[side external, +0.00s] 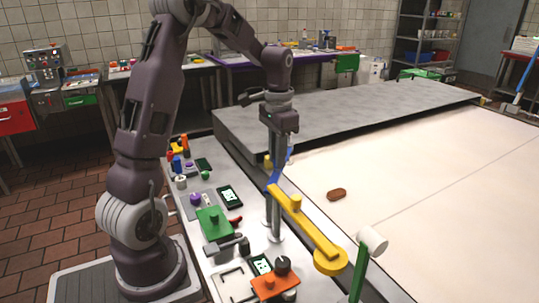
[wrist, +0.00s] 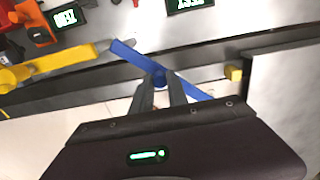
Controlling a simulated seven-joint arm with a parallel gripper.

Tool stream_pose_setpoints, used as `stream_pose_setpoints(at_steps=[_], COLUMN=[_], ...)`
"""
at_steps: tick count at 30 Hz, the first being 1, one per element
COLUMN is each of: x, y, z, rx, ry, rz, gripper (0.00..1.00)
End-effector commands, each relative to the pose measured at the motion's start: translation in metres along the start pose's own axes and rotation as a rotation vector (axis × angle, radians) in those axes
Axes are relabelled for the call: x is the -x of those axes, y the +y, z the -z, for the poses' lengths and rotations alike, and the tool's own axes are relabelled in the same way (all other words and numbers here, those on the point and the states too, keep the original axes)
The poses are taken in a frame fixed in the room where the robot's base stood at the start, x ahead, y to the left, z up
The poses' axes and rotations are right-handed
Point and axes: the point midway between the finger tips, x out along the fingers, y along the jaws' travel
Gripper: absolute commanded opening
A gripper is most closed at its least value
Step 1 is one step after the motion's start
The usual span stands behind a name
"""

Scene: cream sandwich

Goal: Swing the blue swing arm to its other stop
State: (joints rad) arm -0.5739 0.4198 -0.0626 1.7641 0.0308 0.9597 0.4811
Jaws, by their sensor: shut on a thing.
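The blue swing arm (side external: 276,177) shows in the side view as a thin bar beside the white surface, partly hidden by my gripper and a grey post. In the wrist view the blue swing arm (wrist: 127,53) runs slantwise from upper left to lower right. My gripper (wrist: 160,84) is shut on the raised blue part near the bar's middle; its fingers hide part of it. In the side view my gripper (side external: 289,150) points down over the blue arm. A small yellow block (wrist: 233,73) stands to the right of the blue arm, apart from it.
A yellow arm (side external: 310,228) with a knob lies close to the blue arm's near end. A brown oval piece (side external: 337,194) lies on the white surface (side external: 430,190). The control bench holds several knobs, displays and a green block (side external: 213,222). A grey slab (side external: 350,105) lies behind.

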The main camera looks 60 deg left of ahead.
Motion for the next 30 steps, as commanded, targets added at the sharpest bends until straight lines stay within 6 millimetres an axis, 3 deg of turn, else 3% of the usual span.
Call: stream_pose_setpoints(at_steps=[18,30], x=[0.001,0.001], y=[0.036,0.052], z=[0.022,0.024], rx=[-0.557,-0.768], ry=[0.005,0.005], rz=[0.003,0.004], gripper=[0.0,0.0])
